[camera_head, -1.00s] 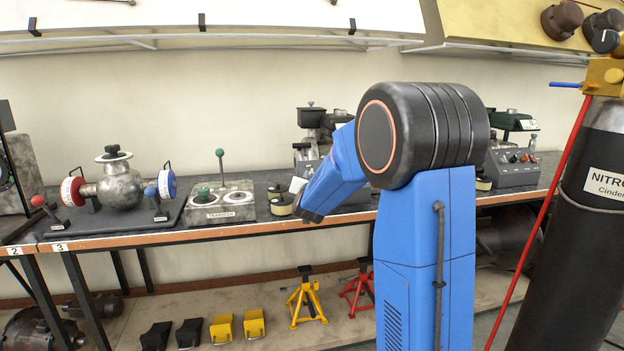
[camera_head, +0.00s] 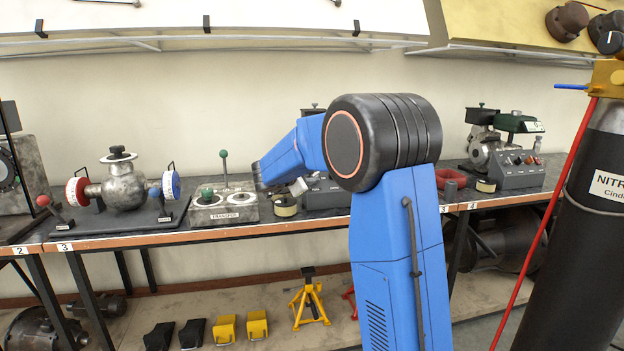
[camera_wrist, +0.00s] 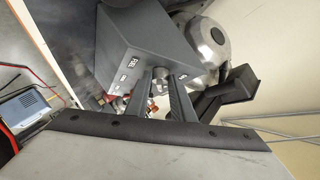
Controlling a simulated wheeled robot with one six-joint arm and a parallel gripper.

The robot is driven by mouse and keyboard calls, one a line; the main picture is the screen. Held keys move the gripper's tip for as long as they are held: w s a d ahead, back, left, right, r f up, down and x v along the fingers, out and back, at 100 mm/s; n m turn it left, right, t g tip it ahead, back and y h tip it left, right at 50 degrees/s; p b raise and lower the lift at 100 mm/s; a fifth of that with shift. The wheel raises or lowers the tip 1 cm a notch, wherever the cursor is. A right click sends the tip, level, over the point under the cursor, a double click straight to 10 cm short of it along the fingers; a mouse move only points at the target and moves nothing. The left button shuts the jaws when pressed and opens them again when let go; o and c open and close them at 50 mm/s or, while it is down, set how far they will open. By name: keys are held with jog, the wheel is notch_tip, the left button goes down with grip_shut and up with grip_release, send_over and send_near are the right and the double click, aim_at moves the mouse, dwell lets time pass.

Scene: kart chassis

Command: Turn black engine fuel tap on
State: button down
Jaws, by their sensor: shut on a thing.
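The black engine is mostly hidden behind my arm in the head view; only its dark top (camera_head: 313,109) shows there. In the wrist view, its grey control box (camera_wrist: 150,45) fills the upper middle, with a FUEL label and an ON label on its face. My gripper (camera_wrist: 160,73) has its two dark fingers against this face, beside the labels. It is shut on the fuel tap, which is mostly hidden between the fingertips, so its angle cannot be told. The engine's round metal body (camera_wrist: 205,42) is right of the box.
A transfer box (camera_head: 222,208) with a green-knobbed lever stands left of my arm on the bench. A second engine with a green tank (camera_head: 515,122) stands to the right. A black nitrogen cylinder (camera_head: 575,250) with a red hose is at far right. Wall shelves hang above.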

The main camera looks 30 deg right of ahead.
jog(key=m+g, duration=0.1)
jog(key=m, duration=0.1)
jog(key=m+g+y, duration=0.1)
jog(key=m+g, duration=0.3)
jog(key=shift+w+r+y, duration=0.3)
jog(key=shift+w+r, duration=0.05)
jog(key=shift+w, duration=0.05)
jog(key=shift+m, duration=0.3)
jog(key=c, duration=1.8)
grip_release()
jog(key=shift+d, duration=0.1)
jog(key=shift+r, duration=0.1)
jog(key=v, duration=1.7)
jog(key=shift+r, duration=0.15)
